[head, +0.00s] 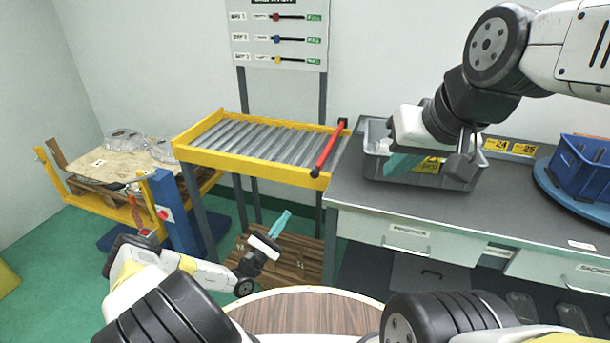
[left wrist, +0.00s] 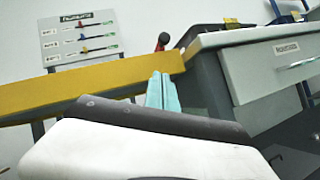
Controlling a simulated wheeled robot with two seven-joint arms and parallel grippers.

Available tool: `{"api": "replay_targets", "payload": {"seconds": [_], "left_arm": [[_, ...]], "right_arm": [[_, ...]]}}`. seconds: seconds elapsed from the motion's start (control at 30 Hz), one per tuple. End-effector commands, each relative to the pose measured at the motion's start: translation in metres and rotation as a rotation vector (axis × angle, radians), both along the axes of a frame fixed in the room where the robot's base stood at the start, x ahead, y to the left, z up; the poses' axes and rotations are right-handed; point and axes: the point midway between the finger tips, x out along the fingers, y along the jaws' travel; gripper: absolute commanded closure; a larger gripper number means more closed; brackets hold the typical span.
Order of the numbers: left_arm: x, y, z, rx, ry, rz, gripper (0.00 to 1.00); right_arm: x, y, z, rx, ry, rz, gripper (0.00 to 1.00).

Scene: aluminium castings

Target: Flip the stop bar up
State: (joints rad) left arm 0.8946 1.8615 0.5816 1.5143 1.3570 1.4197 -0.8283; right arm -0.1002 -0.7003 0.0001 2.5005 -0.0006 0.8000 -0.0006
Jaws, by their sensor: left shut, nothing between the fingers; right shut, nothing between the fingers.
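The red stop bar (head: 327,150) lies along the right end of the roller conveyor (head: 248,158), with black ends. It slants from the back right corner to the front right corner and looks down across the end. In the left wrist view one end of the stop bar (left wrist: 163,41) shows just above the yellow frame. My left gripper (head: 281,224) is shut and empty, below and in front of the conveyor's front rail; its teal fingers (left wrist: 162,92) show in the wrist view. My right gripper (head: 402,165) is shut and empty over the grey bin, right of the bar.
A grey bin (head: 374,136) stands on the dark workbench (head: 350,190) to the right of the conveyor. A blue crate (head: 584,170) sits farther right. A pallet with clear parts (head: 124,141) is at the left. A board with sliders (head: 277,35) hangs behind the conveyor.

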Motion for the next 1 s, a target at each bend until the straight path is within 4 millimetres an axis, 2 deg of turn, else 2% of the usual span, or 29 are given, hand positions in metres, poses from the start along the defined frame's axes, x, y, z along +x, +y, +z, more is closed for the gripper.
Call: {"api": "replay_targets", "payload": {"seconds": [0.3, 0.47, 0.9, 1.0], "left_arm": [[0.001, 0.000, 0.000, 0.000, 0.000, 0.000, 1.00], [0.008, -0.007, 0.007, 0.000, -0.001, 0.000, 1.00], [0.065, -0.056, 0.054, 0.000, -0.002, -0.003, 1.00], [0.065, -0.063, 0.069, -0.002, -0.001, -0.004, 1.00]], "right_arm": [[0.000, 0.000, 0.000, 0.000, 0.000, 0.000, 1.00], [0.000, 0.000, 0.000, 0.001, 0.000, -0.001, 1.00], [0.000, 0.000, 0.000, 0.001, 0.000, -0.001, 1.00], [0.000, 0.000, 0.000, 0.001, 0.000, -0.001, 1.00]]}}
